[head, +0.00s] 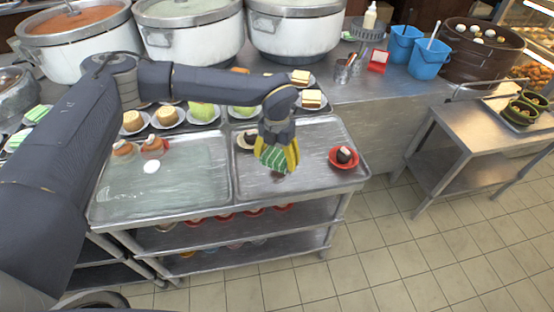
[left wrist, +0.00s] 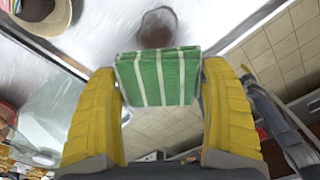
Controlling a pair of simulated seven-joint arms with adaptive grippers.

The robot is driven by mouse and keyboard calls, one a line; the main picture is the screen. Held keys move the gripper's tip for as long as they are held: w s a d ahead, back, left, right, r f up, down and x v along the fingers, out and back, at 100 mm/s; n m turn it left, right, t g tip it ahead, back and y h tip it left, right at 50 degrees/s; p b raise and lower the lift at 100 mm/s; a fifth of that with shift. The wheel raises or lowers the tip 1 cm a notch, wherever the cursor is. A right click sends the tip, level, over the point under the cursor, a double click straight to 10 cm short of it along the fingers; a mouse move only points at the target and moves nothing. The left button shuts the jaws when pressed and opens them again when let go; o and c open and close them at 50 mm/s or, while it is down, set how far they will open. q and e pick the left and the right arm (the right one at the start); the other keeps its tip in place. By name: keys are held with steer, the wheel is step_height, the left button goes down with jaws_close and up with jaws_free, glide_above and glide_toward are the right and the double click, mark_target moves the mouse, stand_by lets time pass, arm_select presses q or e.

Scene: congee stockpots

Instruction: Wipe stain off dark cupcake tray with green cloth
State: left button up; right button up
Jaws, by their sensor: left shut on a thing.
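My left gripper (head: 277,160) is shut on a green cloth (head: 272,157) with pale stripes. The cloth also shows between the yellow fingers in the left wrist view (left wrist: 158,78). It hangs over the right-hand metal tray (head: 300,187), which bears a dark cupcake (head: 344,155) on a red plate (head: 335,163). A brown stain (head: 278,178) shows on this tray just below the cloth. In the left wrist view the stain (left wrist: 157,27) is a round brown smear just beyond the cloth's edge. I cannot tell whether the cloth touches the tray. My right gripper is not in view.
Plated cakes line the counter behind, below large stockpots (head: 190,35). The tray's front right is clear.

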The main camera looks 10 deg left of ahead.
mark_target(288, 174)
arm_select(q)
steer(key=n, duration=0.4)
steer(key=shift+w+f, duration=0.1)
steer(key=shift+w, duration=0.25)
steer(key=shift+w+d+n, duration=0.1)
steer(key=shift+w+n, duration=0.05)
steer(key=shift+n, duration=1.75)
steer(key=shift+f, duration=0.15)
steer(key=shift+f, duration=2.9)
steer(key=shift+f, duration=1)
steer(key=shift+d, duration=0.1)
steer(key=shift+w+d, duration=0.3)
steer(key=shift+d, duration=0.45)
steer(key=shift+w+d, duration=0.3)
steer(key=shift+d, duration=0.55)
steer(key=shift+f, duration=0.1)
